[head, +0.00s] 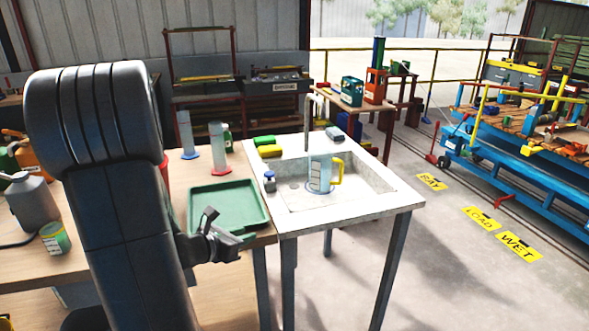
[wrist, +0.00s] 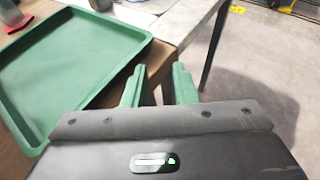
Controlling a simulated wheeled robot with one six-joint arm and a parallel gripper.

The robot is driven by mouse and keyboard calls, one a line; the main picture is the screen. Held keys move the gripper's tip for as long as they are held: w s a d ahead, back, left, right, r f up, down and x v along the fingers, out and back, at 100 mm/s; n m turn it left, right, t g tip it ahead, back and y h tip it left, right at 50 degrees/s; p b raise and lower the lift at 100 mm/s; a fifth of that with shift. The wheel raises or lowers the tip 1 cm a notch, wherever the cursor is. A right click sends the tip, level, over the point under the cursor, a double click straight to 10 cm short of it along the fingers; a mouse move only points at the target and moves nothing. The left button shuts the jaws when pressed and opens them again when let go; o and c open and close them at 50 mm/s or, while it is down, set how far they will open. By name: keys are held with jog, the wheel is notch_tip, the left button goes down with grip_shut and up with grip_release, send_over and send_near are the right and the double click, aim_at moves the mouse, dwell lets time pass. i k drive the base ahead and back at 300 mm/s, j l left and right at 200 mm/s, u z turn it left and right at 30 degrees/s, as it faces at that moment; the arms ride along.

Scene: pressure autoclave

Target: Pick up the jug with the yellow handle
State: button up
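The jug (head: 319,175) is clear with blue markings and has a yellow handle (head: 337,172) on its right side. It stands upright in the white sink (head: 372,200), below the tap (head: 308,115). My gripper (head: 228,225) is in front of the green tray, to the left of the jug and nearer to me, well apart from it. In the wrist view my gripper (wrist: 159,88) shows two green fingers with an empty gap between them. The jug is not in the wrist view.
A green tray (head: 226,228) lies on the wooden bench beside the sink; it also shows in the wrist view (wrist: 75,50). A small blue-topped bottle (head: 269,181) stands on the sink's left rim. Green and yellow sponges (head: 269,151) lie behind. Open floor is right of the sink.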

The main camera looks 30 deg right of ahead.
aim_at(321, 161)
jog(key=l+u, duration=0.3)
jog(key=l, duration=0.6)
jog(key=k+l+u, duration=0.1)
jog(key=l+u, duration=0.2)
jog(key=l, duration=1.1)
jog(key=k+l, duration=0.1)
jog(key=l, duration=0.45)
